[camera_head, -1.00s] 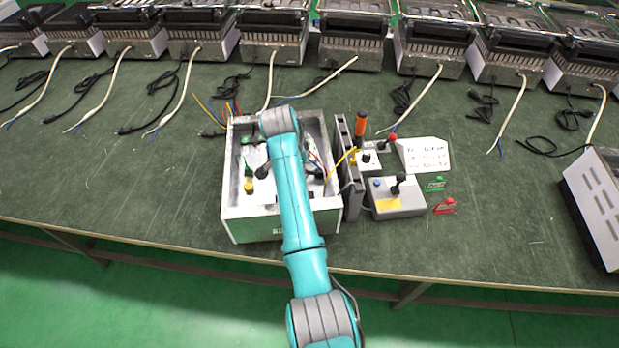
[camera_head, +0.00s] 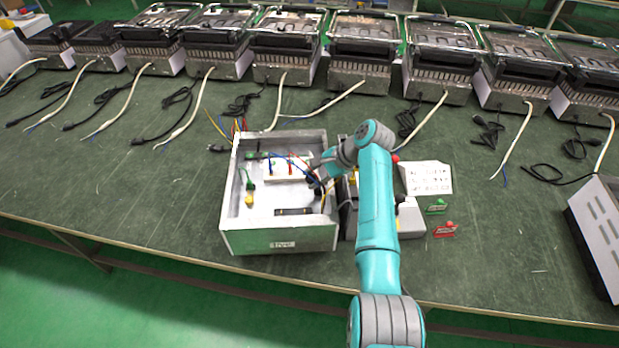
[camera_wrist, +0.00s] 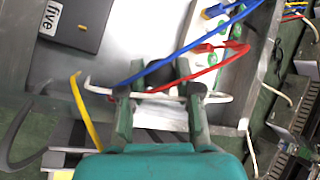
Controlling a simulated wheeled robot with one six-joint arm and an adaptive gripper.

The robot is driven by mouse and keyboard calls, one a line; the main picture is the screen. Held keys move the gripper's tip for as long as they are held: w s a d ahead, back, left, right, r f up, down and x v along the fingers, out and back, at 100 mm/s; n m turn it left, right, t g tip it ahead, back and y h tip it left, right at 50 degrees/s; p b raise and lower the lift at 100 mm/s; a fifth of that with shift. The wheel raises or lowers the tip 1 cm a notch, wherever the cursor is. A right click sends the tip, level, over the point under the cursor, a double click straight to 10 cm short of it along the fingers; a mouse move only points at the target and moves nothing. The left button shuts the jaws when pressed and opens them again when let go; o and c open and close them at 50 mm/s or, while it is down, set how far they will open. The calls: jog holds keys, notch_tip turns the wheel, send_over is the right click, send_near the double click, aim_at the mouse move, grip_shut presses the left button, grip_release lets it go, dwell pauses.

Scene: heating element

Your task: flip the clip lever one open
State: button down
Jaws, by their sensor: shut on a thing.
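A white terminal block (camera_head: 284,174) with small red and green parts lies inside the open metal box (camera_head: 232,215). It also shows in the wrist view (camera_wrist: 226,52), above right of my gripper; I cannot tell which part is clip lever one. My gripper (camera_head: 318,182) is inside the box near its right wall. A red wire (camera_wrist: 195,75), a blue wire (camera_wrist: 185,46) and a white wire (camera_wrist: 220,98) pass at the fingers. It is shut on a wire; which one is unclear.
A yellow wire (camera_wrist: 84,108) hangs to the left.

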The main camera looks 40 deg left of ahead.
jog(key=shift+w+d+g+y, duration=0.2)
jog(key=shift+w+g+y, duration=0.1)
jog(key=shift+y, duration=0.1)
dwell(0.3)
jog(key=c, duration=0.8)
grip_release()
jog(key=shift+r, duration=0.1)
jog(key=v, duration=1.2)
jog(key=shift+d, duration=0.1)
